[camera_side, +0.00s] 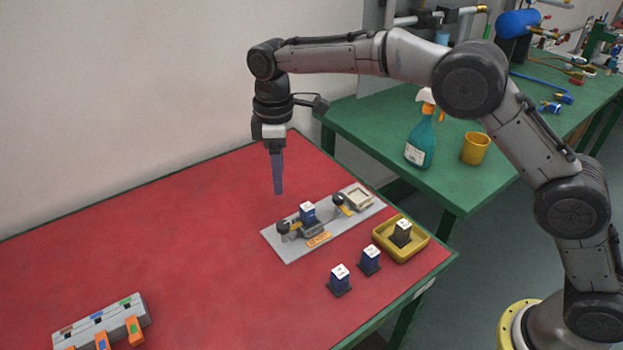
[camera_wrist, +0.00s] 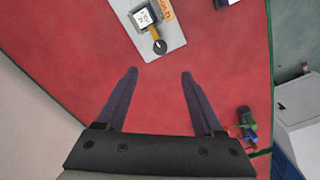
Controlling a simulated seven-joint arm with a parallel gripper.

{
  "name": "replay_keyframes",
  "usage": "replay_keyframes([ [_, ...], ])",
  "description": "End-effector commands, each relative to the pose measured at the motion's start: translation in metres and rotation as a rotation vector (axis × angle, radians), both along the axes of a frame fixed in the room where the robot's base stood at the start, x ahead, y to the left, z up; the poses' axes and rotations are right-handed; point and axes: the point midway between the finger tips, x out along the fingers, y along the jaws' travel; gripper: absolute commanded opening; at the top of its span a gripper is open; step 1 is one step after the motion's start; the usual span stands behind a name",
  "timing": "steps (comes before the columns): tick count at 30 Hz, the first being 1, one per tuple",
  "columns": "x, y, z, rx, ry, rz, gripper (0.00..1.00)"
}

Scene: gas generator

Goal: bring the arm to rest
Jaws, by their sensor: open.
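My gripper (camera_side: 278,188) hangs from the arm above the red table (camera_side: 170,220), pointing down, behind and left of the grey plate. In the wrist view the two fingers of my gripper (camera_wrist: 158,75) are wide apart with only bare red table between them. The grey plate (camera_side: 288,250) carries a blue block with a white top (camera_side: 307,213), black-and-yellow clamps and a pale square frame (camera_side: 357,196). The plate also shows in the wrist view (camera_wrist: 172,42), beyond the fingertips. My gripper touches nothing that I can see.
Two blue blocks (camera_side: 340,279) (camera_side: 370,260) stand in front of the plate. A yellow tray (camera_side: 418,248) holds a dark block (camera_side: 401,232). A grey rack (camera_side: 105,322) with orange parts is at front left. A green bench (camera_side: 360,125) bears a spray bottle (camera_side: 421,140) and yellow cup (camera_side: 475,149).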

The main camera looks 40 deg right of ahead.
Motion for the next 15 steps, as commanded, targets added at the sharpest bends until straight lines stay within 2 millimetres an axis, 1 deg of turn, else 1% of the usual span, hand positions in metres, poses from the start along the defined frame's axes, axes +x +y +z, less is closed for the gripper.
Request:
replay_keyframes([
  [2,0.002,-0.004,0.002,0.001,-0.003,-0.008,0.69],
  [4,0.004,-0.010,0.016,0.011,-0.027,-0.020,0.69],
  [5,0.005,-0.014,0.026,0.018,-0.045,-0.026,0.69],
  [6,0.006,-0.020,0.043,0.027,-0.071,-0.037,0.69],
  [8,0.000,-0.034,0.071,0.040,-0.109,-0.059,0.69],
  [9,-0.007,-0.045,0.090,0.047,-0.130,-0.074,0.69],
  [11,-0.021,-0.063,0.116,0.056,-0.162,-0.098,0.69],
  [12,-0.032,-0.074,0.131,0.062,-0.183,-0.118,0.69],
  [14,-0.049,-0.090,0.150,0.071,-0.212,-0.150,0.69],
  [15,-0.062,-0.101,0.161,0.076,-0.231,-0.175,0.69],
])
